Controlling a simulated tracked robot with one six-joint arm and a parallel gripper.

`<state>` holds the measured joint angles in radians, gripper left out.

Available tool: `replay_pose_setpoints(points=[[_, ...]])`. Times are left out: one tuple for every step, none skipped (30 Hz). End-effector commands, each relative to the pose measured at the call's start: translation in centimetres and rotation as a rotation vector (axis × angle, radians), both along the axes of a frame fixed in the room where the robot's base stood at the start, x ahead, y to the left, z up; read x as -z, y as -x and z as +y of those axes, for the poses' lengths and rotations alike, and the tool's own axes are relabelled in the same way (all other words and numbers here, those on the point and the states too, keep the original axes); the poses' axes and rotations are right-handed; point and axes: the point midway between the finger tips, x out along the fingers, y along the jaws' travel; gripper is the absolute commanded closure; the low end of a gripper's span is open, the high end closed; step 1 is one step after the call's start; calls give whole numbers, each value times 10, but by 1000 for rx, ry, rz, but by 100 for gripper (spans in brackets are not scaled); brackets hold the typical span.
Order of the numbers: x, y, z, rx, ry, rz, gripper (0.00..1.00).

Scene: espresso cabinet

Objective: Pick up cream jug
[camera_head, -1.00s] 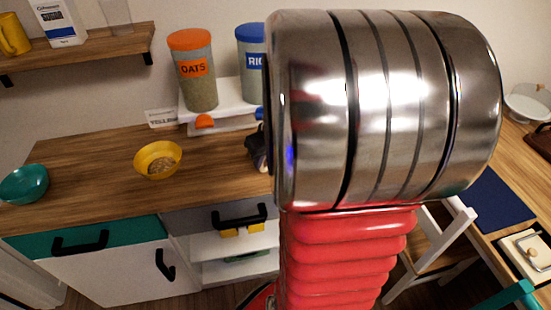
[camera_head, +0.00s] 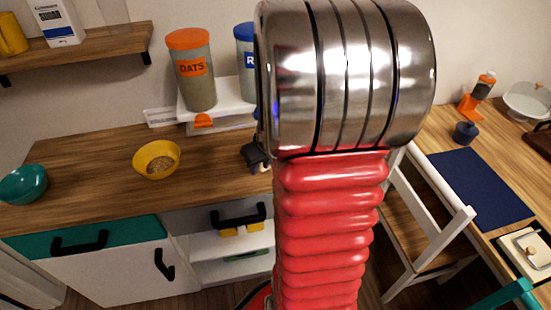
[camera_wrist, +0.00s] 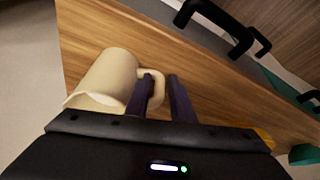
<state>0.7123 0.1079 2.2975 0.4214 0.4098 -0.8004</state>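The cream jug (camera_wrist: 108,78) is on the wooden counter in the wrist view, its handle (camera_wrist: 158,88) turned toward my fingers. My gripper (camera_wrist: 163,88) is open, its two dark fingers apart. The handle's outer part shows between the fingers, and the left finger overlaps the handle's opening and the jug's side. I cannot tell whether either finger touches it. In the head view a dark part of my gripper (camera_head: 253,156) shows low over the counter. My arm hides the jug almost entirely there.
A yellow bowl (camera_head: 157,160) and a teal bowl (camera_head: 24,184) stand left on the counter. An oats canister (camera_head: 193,69) and a blue-lidded canister (camera_head: 246,60) stand on a white riser behind. A white chair (camera_head: 430,225) and a table with a navy mat (camera_head: 482,188) are at right.

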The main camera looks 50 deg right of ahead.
Motion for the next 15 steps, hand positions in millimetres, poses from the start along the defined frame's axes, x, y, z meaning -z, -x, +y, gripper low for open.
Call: replay_pose_setpoints(points=[[0, 0, 0, 0, 0, 0, 78], [0, 0, 0, 0, 0, 0, 78], [0, 0, 0, 0, 0, 0, 78], [0, 0, 0, 0, 0, 0, 81], [0, 0, 0, 0, 0, 0, 83], [0, 0, 0, 0, 0, 0, 86], [0, 0, 0, 0, 0, 0, 88], [0, 0, 0, 0, 0, 0, 90], [0, 0, 0, 0, 0, 0, 93], [0, 0, 0, 1, 0, 0, 95], [0, 0, 0, 1, 0, 0, 97], [0, 0, 0, 1, 0, 0, 100], [0, 0, 0, 1, 0, 0, 100], [0, 0, 0, 1, 0, 0, 100], [0, 0, 0, 1, 0, 0, 100]])
